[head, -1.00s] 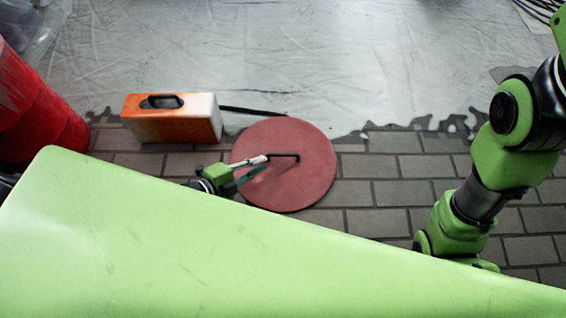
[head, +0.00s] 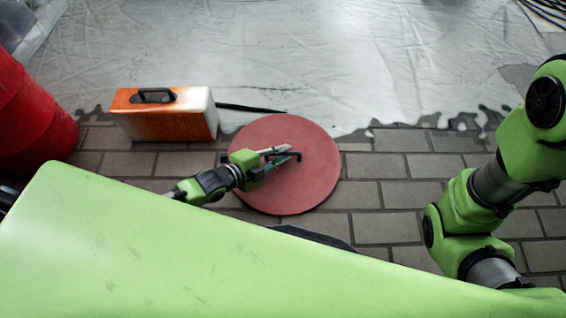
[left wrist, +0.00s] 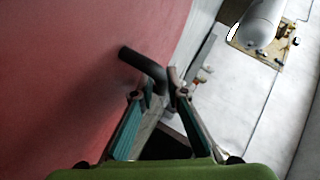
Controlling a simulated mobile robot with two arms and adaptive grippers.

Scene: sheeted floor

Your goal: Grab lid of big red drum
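A round, dull red lid (head: 305,190) with a black bar handle (head: 296,155) shows near the middle of the head view. It fills the left of the left wrist view (left wrist: 70,70). My left gripper (head: 288,156) reaches over the lid from the left, its fingertips at the handle. In the left wrist view the fingers (left wrist: 159,94) are apart, with the bent handle (left wrist: 140,62) at and partly between their tips. Whether they touch it is unclear. A big red drum (head: 35,115) stands at the left edge. My right gripper is out of view.
An orange and white box (head: 165,122) with a handle slot stands left of the lid, a dark rod beside it. Grey sheeting (head: 350,60) covers the floor behind; brick paving (head: 385,195) lies in front. Cables (head: 545,12) lie at the top right.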

